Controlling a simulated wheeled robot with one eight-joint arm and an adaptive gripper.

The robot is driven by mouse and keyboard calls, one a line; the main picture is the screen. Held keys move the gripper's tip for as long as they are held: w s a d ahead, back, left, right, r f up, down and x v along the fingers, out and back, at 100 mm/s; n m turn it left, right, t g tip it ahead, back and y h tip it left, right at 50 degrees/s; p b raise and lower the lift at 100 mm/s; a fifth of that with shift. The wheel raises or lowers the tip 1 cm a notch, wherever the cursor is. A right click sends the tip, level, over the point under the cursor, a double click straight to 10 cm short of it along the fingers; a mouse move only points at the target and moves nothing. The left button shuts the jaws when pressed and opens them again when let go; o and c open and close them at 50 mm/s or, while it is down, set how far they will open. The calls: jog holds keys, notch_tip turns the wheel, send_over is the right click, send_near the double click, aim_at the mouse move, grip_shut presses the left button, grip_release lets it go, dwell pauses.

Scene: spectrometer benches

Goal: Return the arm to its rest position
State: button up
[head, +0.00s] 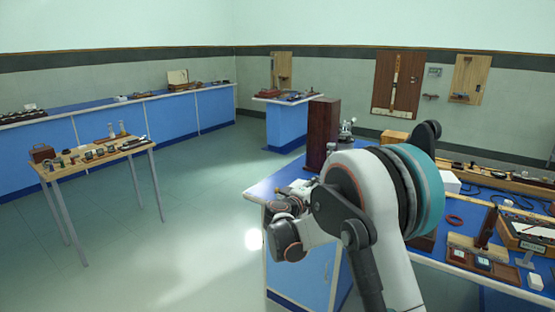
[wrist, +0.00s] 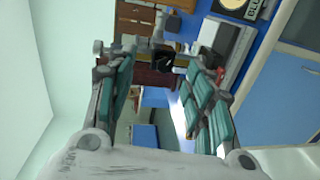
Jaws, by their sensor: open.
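My arm (head: 375,215) is folded in front of the blue-topped bench in the head view, its white links and teal joint bent over the near left corner. I cannot clearly make out the gripper in the head view. In the wrist view my gripper (wrist: 158,62) is open, its two teal-padded fingers spread apart. Nothing is held between the fingers. The wrist view is rolled sideways, with benches and wall things seen beyond the fingertips.
The blue-topped bench (head: 265,190) at right carries a brown upright box (head: 322,133), a red ring (head: 453,220) and several instruments. A wooden table (head: 90,157) with small items stands at left. Blue cabinets (head: 170,118) line the back wall. The floor (head: 190,215) between is clear.

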jog(key=s+d+r+m+g+y, duration=0.1)
jog(key=s+d+r+m, duration=0.15)
jog(key=s, duration=0.45)
jog(key=s+d+r+m+g+y, duration=0.1)
jog(key=s+d+r+g+y, duration=0.15)
jog(key=s, duration=0.55)
jog(key=s+d+r+m+g+y, duration=0.1)
jog(key=s+d+r+m, duration=0.15)
jog(key=s, duration=0.45)
jog(key=s+a+f+m+y, duration=0.2)
jog(key=s, duration=1.1)
jog(key=s+a+f+m+g+y, duration=0.1)
jog(key=s+a+f+m+y, duration=0.1)
jog(key=s, duration=1.2)
jog(key=shift+s+a+f+y, duration=0.25)
jog(key=shift+f+y, duration=0.3)
jog(key=shift+y, duration=0.3)
